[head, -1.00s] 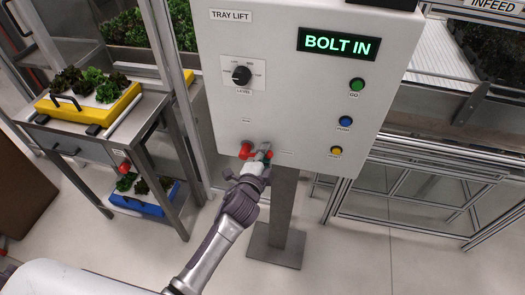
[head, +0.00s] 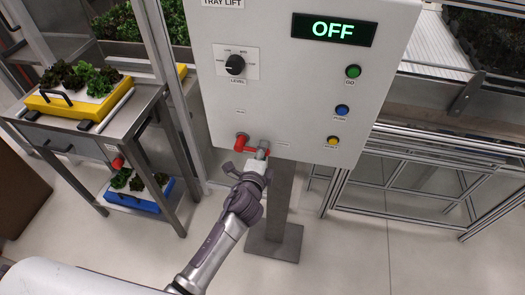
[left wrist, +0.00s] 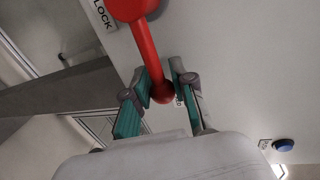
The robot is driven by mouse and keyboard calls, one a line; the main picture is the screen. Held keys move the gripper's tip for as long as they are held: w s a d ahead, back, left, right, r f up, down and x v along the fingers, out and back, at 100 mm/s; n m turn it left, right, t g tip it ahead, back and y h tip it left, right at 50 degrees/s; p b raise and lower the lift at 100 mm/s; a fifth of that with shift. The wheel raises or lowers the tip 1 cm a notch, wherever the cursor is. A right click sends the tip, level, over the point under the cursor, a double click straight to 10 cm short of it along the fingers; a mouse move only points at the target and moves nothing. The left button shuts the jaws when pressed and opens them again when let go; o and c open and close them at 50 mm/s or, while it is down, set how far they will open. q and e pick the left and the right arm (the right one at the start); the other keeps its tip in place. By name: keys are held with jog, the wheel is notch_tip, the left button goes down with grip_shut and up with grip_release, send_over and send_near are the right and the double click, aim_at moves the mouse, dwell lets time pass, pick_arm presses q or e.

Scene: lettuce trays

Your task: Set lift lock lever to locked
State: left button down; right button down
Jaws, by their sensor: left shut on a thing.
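The lift lock lever is red (head: 241,142), low on the front of the white tray lift panel (head: 282,100). It points to the right from its pivot in the head view. In the left wrist view the lever (left wrist: 146,45) runs from its round pivot at the top down to a ball end. My left gripper (head: 262,155) is at the lever's right end. In the left wrist view its teal-padded fingers (left wrist: 161,82) are shut on the lever near the ball. The panel display (head: 333,29) reads OFF. My right gripper is not in view.
The panel also carries a black level knob (head: 235,65) and green (head: 353,71), blue (head: 342,110) and yellow (head: 333,140) buttons. A steel cart (head: 75,137) with a yellow lettuce tray (head: 47,104) stands left. A metal frame (head: 430,145) stands right.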

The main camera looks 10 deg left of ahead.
pick_arm(q)
jog(key=shift+f, duration=0.1)
jog(key=c, duration=1.2)
grip_release()
jog(key=s+r, duration=0.2)
jog(key=s, duration=0.9)
jog(key=shift+s+a+r, duration=0.15)
jog(key=shift+s, duration=0.2)
jog(key=s+a+f+n+g, duration=0.2)
jog(key=s+f+g, duration=0.15)
jog(key=f, duration=0.75)
jog(key=s+a+f+n+g, duration=0.1)
jog(key=s+f+n+g, duration=0.3)
jog(key=f, duration=0.7)
jog(key=s+a+f+n+g, duration=0.15)
jog(key=s+f, duration=0.45)
jog(key=f, duration=0.6)
jog(key=s+a+f+n+g, duration=0.3)
jog(key=s+f, duration=0.4)
jog(key=s, duration=0.5)
jog(key=s+a+f+n+g, duration=0.2)
jog(key=s+a+f+n, duration=0.3)
jog(key=s, duration=0.8)
notch_tip(320, 180, down, 2)
jog(key=shift+s+a+f+n+g+y, duration=0.2)
jog(key=shift+s+a+n+g+y, duration=0.1)
jog(key=shift+a+n+g, duration=0.1)
